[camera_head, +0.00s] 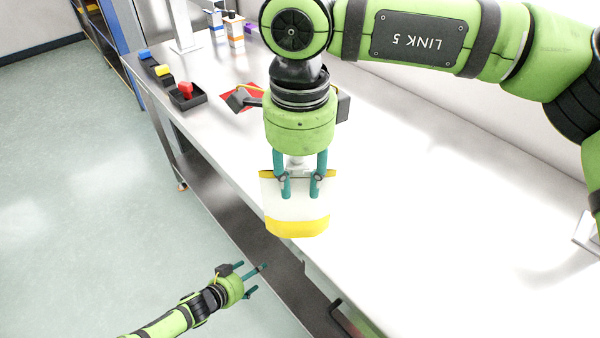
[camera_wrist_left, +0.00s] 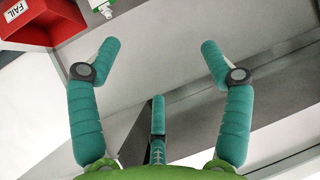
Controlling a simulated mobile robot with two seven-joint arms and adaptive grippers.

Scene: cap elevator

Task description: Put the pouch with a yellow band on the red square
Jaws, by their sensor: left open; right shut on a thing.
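The pouch with a yellow band (camera_head: 297,209) is white, with yellow at its lower end and upper corners. It shows at the middle of the head view, over the table's front edge. My right gripper (camera_head: 301,190) is shut on its upper part, fingers pointing down. The pouch's height above the table is hard to tell. The red square (camera_head: 229,98) lies on the table farther back and left, partly hidden by my right wrist. My left gripper (camera_head: 257,279) is open and empty, low in front of the table; its spread fingers show in the left wrist view (camera_wrist_left: 160,47).
Small boxes (camera_head: 235,30) stand behind. A red bin marked FAIL (camera_wrist_left: 45,22) shows in the left wrist view.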

